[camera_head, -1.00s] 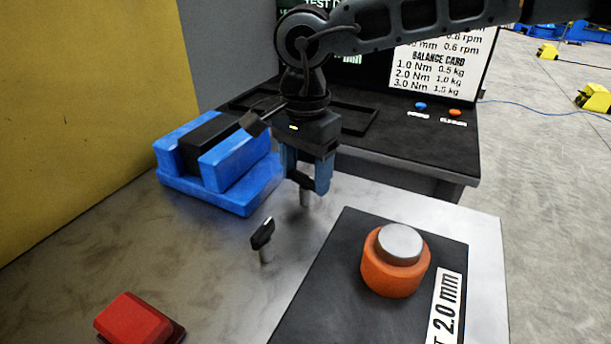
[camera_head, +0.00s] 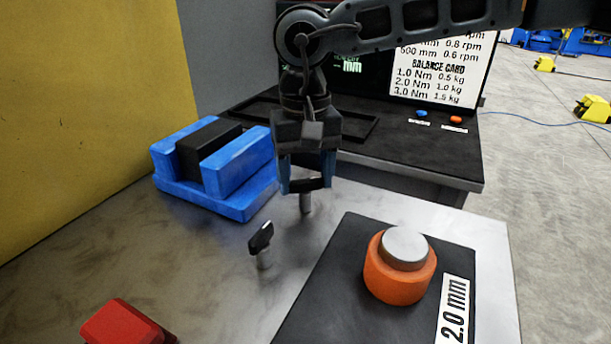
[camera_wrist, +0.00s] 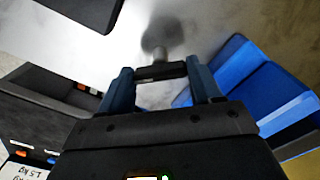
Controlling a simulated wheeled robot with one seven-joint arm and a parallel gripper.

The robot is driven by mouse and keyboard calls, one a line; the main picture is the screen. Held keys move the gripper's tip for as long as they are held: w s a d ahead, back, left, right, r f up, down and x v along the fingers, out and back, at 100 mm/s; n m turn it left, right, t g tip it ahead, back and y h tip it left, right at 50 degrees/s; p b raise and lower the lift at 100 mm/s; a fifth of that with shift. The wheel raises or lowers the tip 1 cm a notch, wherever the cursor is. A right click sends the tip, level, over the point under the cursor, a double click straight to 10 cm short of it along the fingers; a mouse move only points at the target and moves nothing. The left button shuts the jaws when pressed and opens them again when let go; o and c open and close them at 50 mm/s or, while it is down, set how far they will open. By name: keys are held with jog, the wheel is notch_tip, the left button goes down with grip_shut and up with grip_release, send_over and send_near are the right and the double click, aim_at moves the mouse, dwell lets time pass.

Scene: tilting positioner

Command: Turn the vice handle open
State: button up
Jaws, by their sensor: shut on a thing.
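My gripper (camera_head: 305,182) points down over the metal table and is shut on the black bar of a handle (camera_head: 310,185). This handle stands on a short grey post, right of the blue vice (camera_head: 237,204). In the wrist view the bar (camera_wrist: 158,72) lies across between the two blue fingers (camera_wrist: 161,80), with its post beyond it. The vice has a black block (camera_head: 209,150) between its blue jaws; it also shows at the right of the wrist view (camera_wrist: 262,85). A second black handle (camera_head: 261,237) on a grey post stands free, nearer the camera.
An orange cylinder with a grey top (camera_head: 397,270) stands on a dark plate (camera_head: 335,270) at the right. A red block (camera_head: 125,322) lies at the front left. A black console with a blue button (camera_head: 421,113) and an orange button (camera_head: 456,119) is behind. A yellow wall (camera_head: 80,110) borders the left.

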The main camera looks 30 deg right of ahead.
aim_at(305, 179)
jog(key=n, duration=0.4)
jog(key=shift+n, duration=0.3)
jog(key=shift+n+b, duration=0.35)
jog(key=shift+n, duration=2.15)
jog(key=o, duration=1.1)
jog(key=shift+c, duration=0.2)
jog(key=shift+r, duration=3.9)
